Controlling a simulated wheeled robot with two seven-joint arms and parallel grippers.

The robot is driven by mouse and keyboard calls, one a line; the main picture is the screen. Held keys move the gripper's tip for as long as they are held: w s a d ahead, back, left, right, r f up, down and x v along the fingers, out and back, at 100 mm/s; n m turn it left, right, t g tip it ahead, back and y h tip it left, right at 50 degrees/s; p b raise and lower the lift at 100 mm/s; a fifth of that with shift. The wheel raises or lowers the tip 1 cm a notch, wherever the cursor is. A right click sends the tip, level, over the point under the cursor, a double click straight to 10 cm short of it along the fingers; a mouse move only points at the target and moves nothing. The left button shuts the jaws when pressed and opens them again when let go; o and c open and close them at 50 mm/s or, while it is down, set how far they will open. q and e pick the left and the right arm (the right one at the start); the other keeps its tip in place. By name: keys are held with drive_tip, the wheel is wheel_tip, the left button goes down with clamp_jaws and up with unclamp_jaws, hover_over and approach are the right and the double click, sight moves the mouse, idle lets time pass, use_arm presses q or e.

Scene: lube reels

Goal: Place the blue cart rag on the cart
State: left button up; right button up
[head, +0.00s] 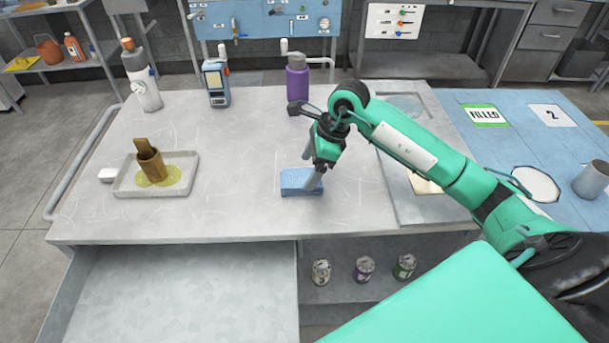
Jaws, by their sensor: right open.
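The blue rag (296,183) is a small folded block lying flat near the middle front of the grey cart top (235,207). My right gripper (311,172) is open and points down at the rag's right end, with a fingertip in front of part of it. I cannot tell whether the fingertip touches the rag. The cart has a rail handle (72,178) along its left side. My left gripper is out of view.
A tray (187,178) with a brown cup in a yellowish puddle stands on the left. A bottle (142,80), a handheld device (216,83) and a purple bottle (298,78) stand along the back. Several cans sit on the lower shelf (335,290).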

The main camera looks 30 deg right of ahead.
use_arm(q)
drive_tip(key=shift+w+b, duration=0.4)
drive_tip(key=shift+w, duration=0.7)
use_arm(e)
drive_tip(key=v, duration=0.8)
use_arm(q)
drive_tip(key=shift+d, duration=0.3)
